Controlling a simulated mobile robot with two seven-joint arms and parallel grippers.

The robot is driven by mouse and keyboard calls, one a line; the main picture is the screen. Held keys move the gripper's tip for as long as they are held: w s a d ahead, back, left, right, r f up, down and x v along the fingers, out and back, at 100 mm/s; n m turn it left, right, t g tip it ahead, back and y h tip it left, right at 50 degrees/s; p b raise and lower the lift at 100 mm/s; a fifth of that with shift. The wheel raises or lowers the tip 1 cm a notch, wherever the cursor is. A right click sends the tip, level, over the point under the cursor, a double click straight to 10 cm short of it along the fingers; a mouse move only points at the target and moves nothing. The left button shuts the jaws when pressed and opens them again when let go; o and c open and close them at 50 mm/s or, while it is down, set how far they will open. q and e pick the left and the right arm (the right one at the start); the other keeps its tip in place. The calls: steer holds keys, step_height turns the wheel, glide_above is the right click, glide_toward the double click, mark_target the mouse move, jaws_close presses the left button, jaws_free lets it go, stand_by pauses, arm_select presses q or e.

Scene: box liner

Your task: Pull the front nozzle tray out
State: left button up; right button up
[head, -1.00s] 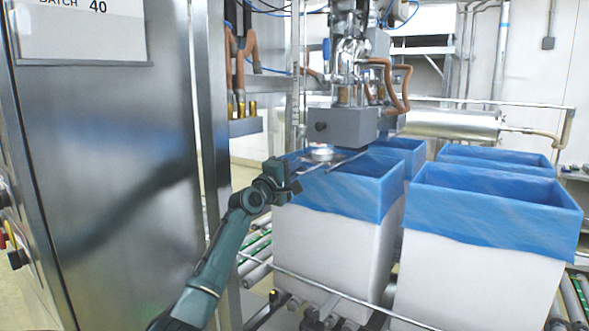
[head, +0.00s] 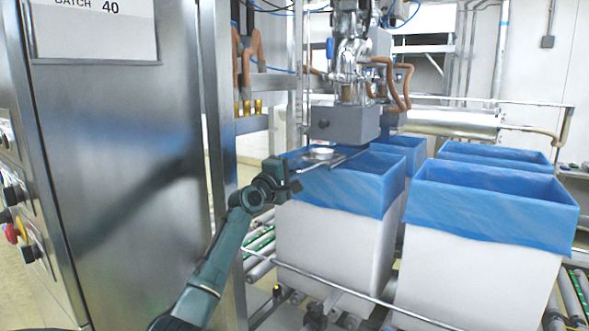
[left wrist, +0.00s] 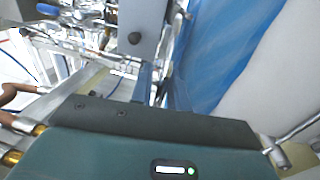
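The front nozzle tray (head: 318,155) is a small shiny metal piece under the grey nozzle block (head: 342,125), above the near blue-lined box (head: 345,185). A thin metal bar runs beside it over the box's rim. My left gripper (head: 290,185) is at the near left corner of that box, left of and a little below the tray, with a gap between them in the picture. In the left wrist view the gripper's dark body fills the bottom and the nozzle block (left wrist: 140,25) is above. My right gripper is out of view.
A tall steel cabinet (head: 120,170) stands close on the left. More blue-lined white boxes (head: 490,240) stand to the right on a roller conveyor (head: 262,250). A metal rail (head: 340,292) crosses in front of the boxes. Copper hoses (head: 398,75) hang by the nozzle.

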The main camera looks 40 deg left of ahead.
arm_select(q)
steer(key=s+d+f+b, duration=0.1)
steer(key=s+f+b, duration=0.1)
steer(key=s, duration=1.1)
steer(key=shift+d, duration=0.25)
steer(key=s+d+f+m+g+h, duration=0.1)
steer(key=d+f+m+g, duration=0.1)
steer(key=d+f+m, duration=0.5)
steer(key=s+d+f+g+h+p, duration=0.15)
steer(key=d+f, duration=0.25)
steer(key=f, duration=0.7)
steer(key=s+d+f+m+g, duration=0.1)
steer(key=d+f+m+g, duration=0.1)
steer(key=d+f+m, duration=0.5)
steer(key=s+d+f+m+g+h, duration=0.1)
steer(key=s+d+f+m, duration=0.3)
steer(key=s+d+f, duration=0.3)
steer(key=s+d+f+m+g+h, duration=0.2)
steer(key=s+d+f+m, duration=0.2)
steer(key=s+d+f, duration=0.4)
steer(key=s+d+p, duration=0.1)
steer(key=s+d, duration=0.3)
steer(key=shift+s+f+g, duration=0.1)
steer(key=shift+s+g, duration=0.05)
steer(key=shift+g, duration=0.1)
